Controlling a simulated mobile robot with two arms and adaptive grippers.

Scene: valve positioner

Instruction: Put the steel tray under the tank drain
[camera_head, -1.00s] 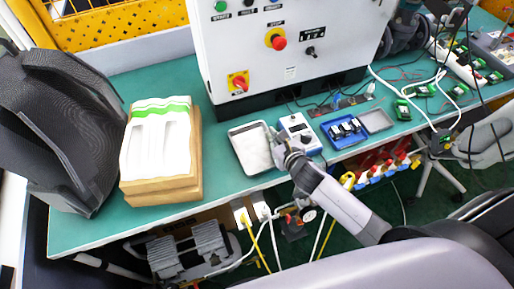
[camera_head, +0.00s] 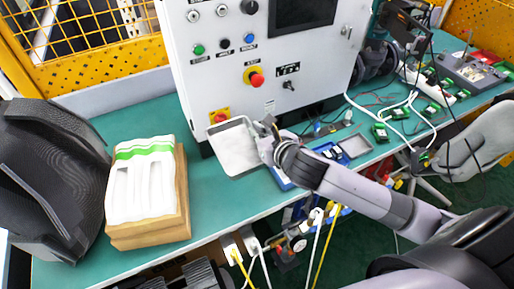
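The steel tray (camera_head: 232,172) is a shallow, light grey rectangular pan in the middle of the head view. It appears raised off the green bench, and its back edge overlaps the lower front of the white control cabinet. My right gripper (camera_head: 264,142) is at the tray's right side and appears shut on its rim; the fingertips are small and partly hidden by the wrist. My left gripper is not in view. I cannot make out a tank or its drain in this view.
The white control cabinet (camera_head: 265,45) stands right behind the tray. A stack of wood and white foam (camera_head: 148,195) is to the left, beside a black mesh chair (camera_head: 45,170). Bare green bench (camera_head: 220,200) lies between stack and tray. Cables and green boards are at right.

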